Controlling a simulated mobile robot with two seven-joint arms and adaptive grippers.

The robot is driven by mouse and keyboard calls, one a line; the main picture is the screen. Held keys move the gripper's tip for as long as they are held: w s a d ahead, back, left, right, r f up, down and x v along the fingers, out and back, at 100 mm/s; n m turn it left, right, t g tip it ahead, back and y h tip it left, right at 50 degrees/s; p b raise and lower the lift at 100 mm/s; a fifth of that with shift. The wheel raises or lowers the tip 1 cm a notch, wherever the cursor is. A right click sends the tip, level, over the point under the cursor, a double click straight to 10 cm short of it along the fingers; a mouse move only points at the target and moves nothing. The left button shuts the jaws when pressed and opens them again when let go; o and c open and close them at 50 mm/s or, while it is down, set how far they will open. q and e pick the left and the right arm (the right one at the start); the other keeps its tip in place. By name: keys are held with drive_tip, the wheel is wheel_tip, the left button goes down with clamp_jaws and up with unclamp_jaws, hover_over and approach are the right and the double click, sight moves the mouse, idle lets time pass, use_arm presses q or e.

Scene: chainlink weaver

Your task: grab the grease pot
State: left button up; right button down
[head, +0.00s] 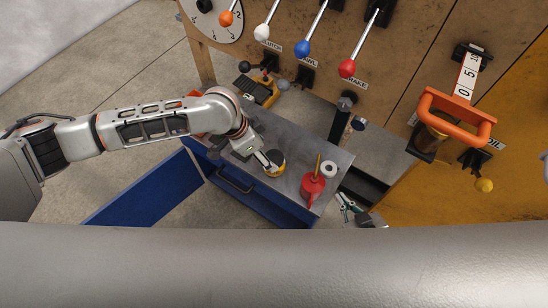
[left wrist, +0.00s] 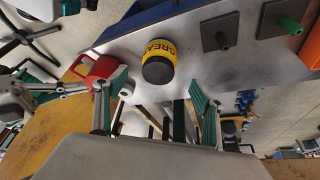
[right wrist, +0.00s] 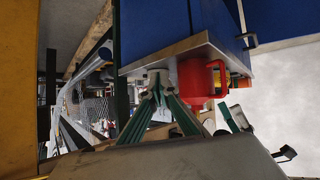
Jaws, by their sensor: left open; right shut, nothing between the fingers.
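The grease pot (head: 277,171) is a yellow pot with a dark lid, upright on the grey bench top (head: 298,149). In the left wrist view the pot (left wrist: 158,64) shows its "GREA" lettering, ahead of the fingertips. My left gripper (head: 268,161) is open, close to the pot, and partly covers it in the head view. In the left wrist view the pot is beyond the open fingers (left wrist: 158,86), not clasped. My right gripper (head: 347,205) is shut and empty, off the bench's right end. Its fingertips (right wrist: 158,84) meet in the right wrist view.
A red can (head: 312,187) and a white roll (head: 329,169) stand right of the pot; the can (right wrist: 198,82) is close to my right fingers. Two dark plates with pegs (left wrist: 222,34) lie beside the pot. Levers (head: 347,68) hang behind.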

sight(272, 158)
use_arm(q)
drive_tip(key=b+x, duration=0.1)
drive_tip(key=x, duration=0.6)
drive_tip(key=shift+s+d+f+b, duration=0.1)
drive_tip(key=shift+d+f+b, duration=0.05)
drive_tip(key=shift+b, duration=0.15)
drive_tip(key=c, duration=1.4)
